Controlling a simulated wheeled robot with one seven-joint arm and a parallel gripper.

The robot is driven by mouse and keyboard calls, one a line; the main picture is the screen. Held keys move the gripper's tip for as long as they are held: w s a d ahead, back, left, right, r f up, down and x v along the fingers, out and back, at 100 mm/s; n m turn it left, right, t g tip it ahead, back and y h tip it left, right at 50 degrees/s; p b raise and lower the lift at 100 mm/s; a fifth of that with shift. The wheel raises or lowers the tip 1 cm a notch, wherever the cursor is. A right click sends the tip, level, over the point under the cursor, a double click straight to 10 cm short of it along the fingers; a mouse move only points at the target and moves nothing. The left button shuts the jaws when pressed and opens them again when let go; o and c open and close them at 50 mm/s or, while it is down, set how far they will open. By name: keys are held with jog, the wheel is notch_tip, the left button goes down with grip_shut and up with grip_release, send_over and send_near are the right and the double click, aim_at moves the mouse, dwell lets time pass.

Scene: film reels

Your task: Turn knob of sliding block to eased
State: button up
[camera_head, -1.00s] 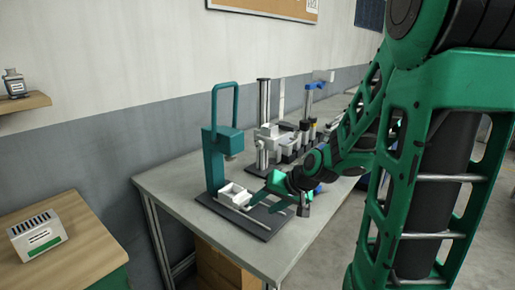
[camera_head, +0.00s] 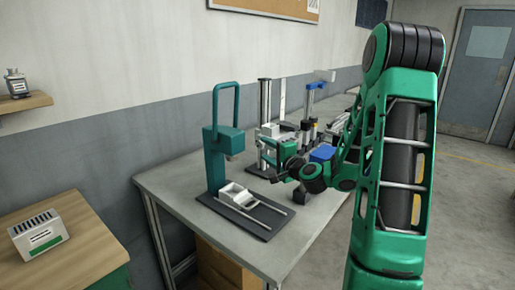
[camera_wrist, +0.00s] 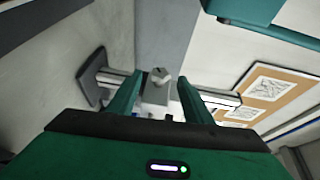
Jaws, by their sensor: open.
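In the wrist view a chrome post runs across the picture, from a dark foot plate at left to the right. A grey sliding block (camera_wrist: 157,95) sits on it, with a small grey faceted knob (camera_wrist: 159,74) facing me. My gripper (camera_wrist: 160,80) is open, one finger on each side of the knob. I cannot tell whether the fingers touch it. The knob's marking is not readable. In the head view my gripper (camera_head: 266,143) is at the chrome post (camera_head: 264,100) on the table; it largely hides the block there.
A teal press frame (camera_head: 215,150) with a white tray (camera_head: 238,194) on a dark base stands at the table's near left. Blue-topped stands (camera_head: 310,100) are behind my gripper. The grey table (camera_head: 180,182) has bare room at its near edge.

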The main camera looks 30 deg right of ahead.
aim_at(260, 146)
jog(key=w, duration=0.6)
jog(key=shift+d+f, duration=0.1)
jog(key=shift+f, duration=0.1)
jog(key=c, duration=1.1)
